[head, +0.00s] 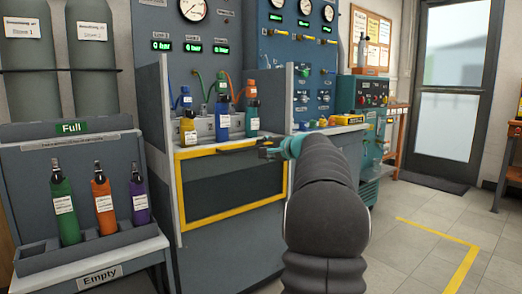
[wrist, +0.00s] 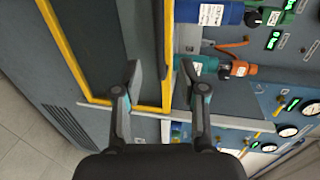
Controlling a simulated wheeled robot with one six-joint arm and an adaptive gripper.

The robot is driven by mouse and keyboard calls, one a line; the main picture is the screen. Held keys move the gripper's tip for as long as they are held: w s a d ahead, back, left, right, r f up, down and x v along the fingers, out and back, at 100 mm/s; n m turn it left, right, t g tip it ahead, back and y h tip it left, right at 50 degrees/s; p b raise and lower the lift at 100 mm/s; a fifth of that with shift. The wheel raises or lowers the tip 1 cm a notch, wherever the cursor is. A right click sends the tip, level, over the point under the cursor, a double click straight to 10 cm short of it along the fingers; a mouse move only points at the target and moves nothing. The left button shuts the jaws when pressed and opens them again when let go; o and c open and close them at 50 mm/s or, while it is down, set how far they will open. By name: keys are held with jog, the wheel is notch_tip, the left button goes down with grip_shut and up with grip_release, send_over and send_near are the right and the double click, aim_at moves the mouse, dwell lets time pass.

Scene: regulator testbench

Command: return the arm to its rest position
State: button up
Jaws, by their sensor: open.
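My arm reaches forward from the bottom of the head view toward the testbench (head: 230,258). My gripper (head: 262,150) is in front of the bench's yellow-edged front, near the shelf edge. In the wrist view my gripper (wrist: 160,82) shows two fingers spread apart with nothing between them. Beyond the fingers lie the yellow frame edge and the bench shelf. In the head view the fingertips are small and partly hidden by my wrist.
A yellow bottle (head: 188,127), a blue bottle (head: 222,118) and a teal bottle with an orange top (head: 252,112) stand on the bench close to my gripper. A rack (head: 95,245) at left holds green, orange and purple bottles. Open floor (head: 420,265) lies at right.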

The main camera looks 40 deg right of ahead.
dwell(0.5)
notch_tip(320, 180, down, 10)
jog(key=s+a+n+g, duration=0.1)
jog(key=s+g, duration=0.2)
jog(key=s+a+f+n+g+y+p, duration=0.1)
jog(key=s+a+f+n+g, duration=0.15)
jog(key=a, duration=0.25)
jog(key=s+a+f+n+g, duration=0.1)
jog(key=s+a+f, duration=0.2)
jog(key=a, duration=0.2)
jog(key=s+a+f+n+g+h+p, duration=0.1)
jog(key=s+a+n+g+p, duration=0.3)
jog(key=s+a, duration=0.75)
jog(key=s+a+f+n+g+p, duration=0.1)
jog(key=s+a+f+n, duration=0.1)
jog(key=s+a+n, duration=0.7)
jog(key=s+a+r+p, duration=0.1)
jog(key=s+a+r, duration=0.1)
jog(key=a, duration=0.4)
jog(key=s+a+r+t+p, duration=0.1)
jog(key=s+a+r+p, duration=0.1)
jog(key=s+a, duration=0.2)
jog(key=shift+s+a+r+n, duration=0.15)
jog(key=shift+a+r+n, duration=0.2)
jog(key=shift+a, duration=0.65)
